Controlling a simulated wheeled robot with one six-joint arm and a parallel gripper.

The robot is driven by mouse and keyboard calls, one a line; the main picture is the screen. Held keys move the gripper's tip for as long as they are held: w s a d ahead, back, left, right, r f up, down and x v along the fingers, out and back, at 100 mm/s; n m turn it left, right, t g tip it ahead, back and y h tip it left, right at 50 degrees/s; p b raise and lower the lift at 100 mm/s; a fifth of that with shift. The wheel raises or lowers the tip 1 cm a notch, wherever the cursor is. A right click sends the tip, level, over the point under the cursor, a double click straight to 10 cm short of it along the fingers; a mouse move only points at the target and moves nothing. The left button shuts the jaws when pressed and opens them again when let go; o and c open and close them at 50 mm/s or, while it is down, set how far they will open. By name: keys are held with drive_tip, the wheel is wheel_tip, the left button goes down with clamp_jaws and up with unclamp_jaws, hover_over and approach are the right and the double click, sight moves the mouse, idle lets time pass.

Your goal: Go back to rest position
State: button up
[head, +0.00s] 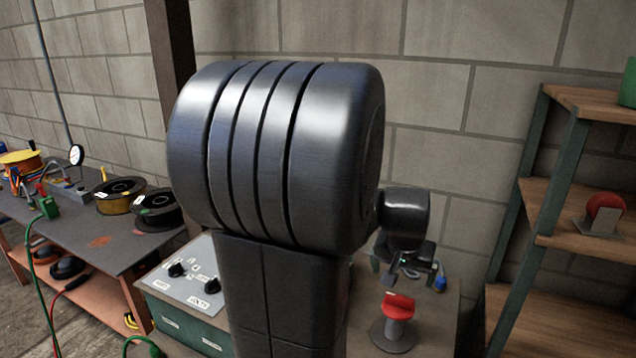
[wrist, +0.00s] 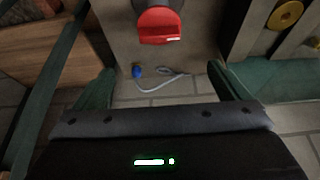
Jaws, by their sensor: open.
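My gripper (head: 404,268) is open and hangs at the end of my black arm, right of the arm's large rounded link. It is small and partly dark in the head view. Nothing shows between its jaws. Below it, a red-topped part on a round grey base (head: 393,325) stands on the bench, apart from the gripper. The red top (wrist: 160,27) also shows at the upper middle of the wrist view. The dark gripper body fills the bottom of the wrist view.
A green control box with black knobs (head: 190,285) stands left of my arm. A shelf (head: 560,190) holding a red-domed part (head: 605,207) stands at right. A workbench (head: 60,225) with spools is at left. A blue-ended cable (wrist: 137,72) lies near the gripper.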

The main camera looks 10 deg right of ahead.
sight(400, 296)
drive_tip(key=x, duration=1.3)
drive_tip(key=shift+s, duration=0.1)
drive_tip(key=shift+r, duration=0.15)
